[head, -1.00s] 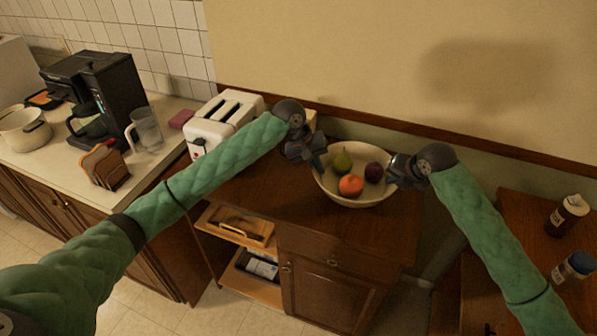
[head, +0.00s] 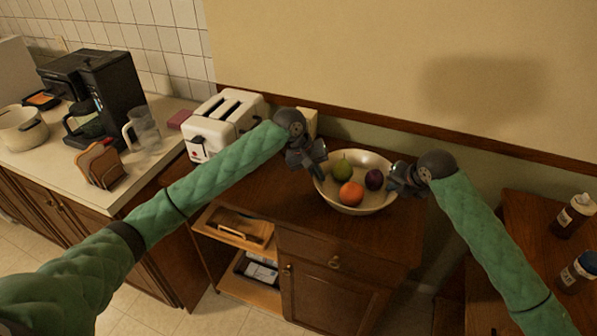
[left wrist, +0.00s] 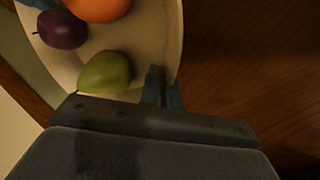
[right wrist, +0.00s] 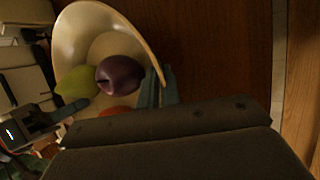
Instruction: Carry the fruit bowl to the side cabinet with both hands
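The cream fruit bowl (head: 354,206) is upright over the brown wooden cabinet top (head: 270,190); I cannot tell whether its base touches. It holds a green pear (head: 341,170), an orange fruit (head: 351,194) and a dark plum (head: 374,179). My left gripper (head: 319,168) is at the bowl's left rim. In the left wrist view its fingers (left wrist: 165,88) close around the rim beside the pear. My right gripper (head: 395,182) is at the right rim. In the right wrist view its fingers (right wrist: 158,88) pinch the rim. A wooden cabinet (head: 510,225) stands at the right.
A white toaster (head: 225,125) stands left of the bowl, behind my left arm. Two bottles (head: 573,215) (head: 580,271) stand on the right cabinet. A gap separates it from the middle cabinet. Open shelves (head: 240,230) lie below at the front. The wall is close behind.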

